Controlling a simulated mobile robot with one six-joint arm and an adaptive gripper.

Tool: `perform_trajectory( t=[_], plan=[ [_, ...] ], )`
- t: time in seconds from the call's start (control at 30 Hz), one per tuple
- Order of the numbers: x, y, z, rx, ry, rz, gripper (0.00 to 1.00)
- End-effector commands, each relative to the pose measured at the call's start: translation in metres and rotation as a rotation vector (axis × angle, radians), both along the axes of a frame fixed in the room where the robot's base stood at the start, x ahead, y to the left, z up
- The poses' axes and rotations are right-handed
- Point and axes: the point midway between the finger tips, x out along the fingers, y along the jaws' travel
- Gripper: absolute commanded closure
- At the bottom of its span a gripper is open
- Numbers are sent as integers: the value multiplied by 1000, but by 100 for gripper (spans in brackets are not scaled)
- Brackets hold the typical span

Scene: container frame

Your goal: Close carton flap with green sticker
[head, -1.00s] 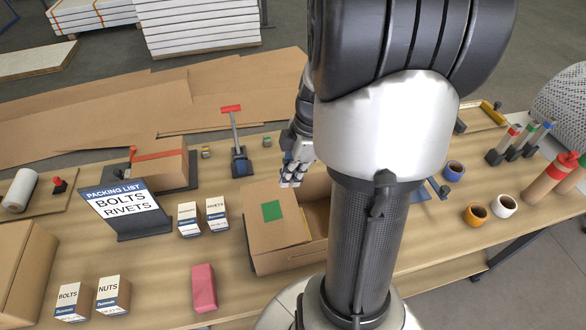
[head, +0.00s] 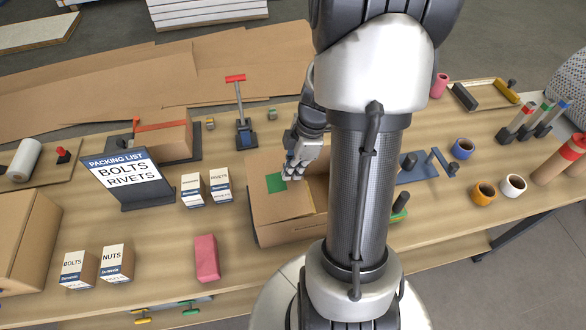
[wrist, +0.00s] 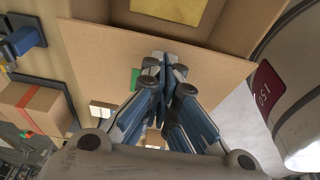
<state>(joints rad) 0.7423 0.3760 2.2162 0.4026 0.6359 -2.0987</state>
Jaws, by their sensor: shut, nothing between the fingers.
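The open brown carton (head: 285,234) stands on the table in front of my arm. Its flap (head: 262,198) with the green sticker (head: 275,183) is on the left side, slanted, not flat over the opening. My gripper (head: 293,174) is shut and empty at the flap, just right of the sticker, covering part of it. In the wrist view the fingertips (wrist: 166,66) lie over the flap (wrist: 220,70), and a strip of the green sticker (wrist: 135,78) shows beside them. I cannot tell whether they touch it. The carton's right part is hidden behind my arm.
Small labelled boxes (head: 192,190) and a packing list sign (head: 127,180) stand left of the carton. A pink block (head: 206,258) lies at front left. Tape rolls (head: 483,193) and a blue fixture (head: 417,167) are on the right.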

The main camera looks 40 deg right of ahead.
Motion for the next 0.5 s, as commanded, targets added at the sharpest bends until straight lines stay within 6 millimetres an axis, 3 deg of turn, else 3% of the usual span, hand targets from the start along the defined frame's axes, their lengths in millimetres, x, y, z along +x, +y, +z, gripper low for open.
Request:
perform_trajectory(
  t=[0.5],
  plan=[
    [-3,-6,-19,0,-1,-1,100]
  ],
)
